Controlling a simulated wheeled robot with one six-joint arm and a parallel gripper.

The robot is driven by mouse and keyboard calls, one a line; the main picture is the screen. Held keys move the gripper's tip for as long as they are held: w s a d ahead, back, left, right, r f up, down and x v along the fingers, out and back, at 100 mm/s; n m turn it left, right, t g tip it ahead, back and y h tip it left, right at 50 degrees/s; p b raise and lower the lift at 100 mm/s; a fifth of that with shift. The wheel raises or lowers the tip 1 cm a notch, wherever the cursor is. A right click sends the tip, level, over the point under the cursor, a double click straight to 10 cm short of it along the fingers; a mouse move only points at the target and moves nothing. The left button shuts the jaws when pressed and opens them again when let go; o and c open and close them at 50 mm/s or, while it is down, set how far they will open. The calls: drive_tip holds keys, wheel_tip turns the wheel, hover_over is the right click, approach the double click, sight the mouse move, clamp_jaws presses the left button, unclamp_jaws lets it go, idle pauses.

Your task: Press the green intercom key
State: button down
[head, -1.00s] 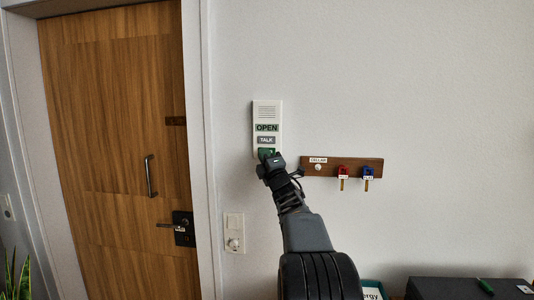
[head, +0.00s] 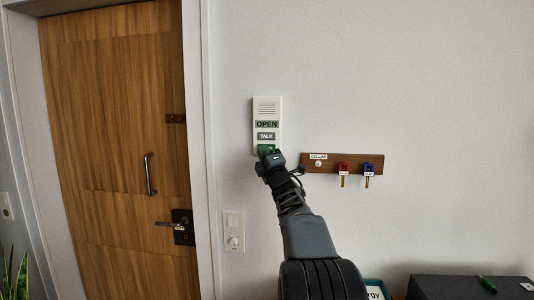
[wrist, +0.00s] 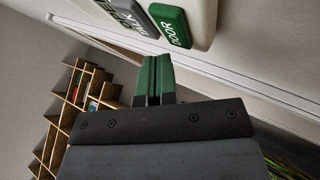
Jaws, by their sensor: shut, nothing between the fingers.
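The white intercom panel (head: 267,106) is on the wall right of the wooden door. It carries an OPEN label, a grey TALK key (head: 266,136) and, lowest, the green key (head: 265,149). In the wrist view the green key (wrist: 170,25) reads DOOR and lies just above and right of my fingertips. My gripper (head: 267,156) is at the panel's lower end and partly covers the green key in the head view. Its green fingers (wrist: 154,68) are shut together and empty. I cannot tell whether the tips touch the key.
A wooden key rack (head: 341,161) with a red and a blue key hangs to the right. A switch plate (head: 233,231) is below left of the panel. The door (head: 110,130) appears shut. A dark box top (head: 450,287) stands low at the right.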

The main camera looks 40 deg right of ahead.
idle(0.3)
drive_tip(key=shift+s+a+b, duration=1.8)
drive_tip(key=shift+b, duration=0.55)
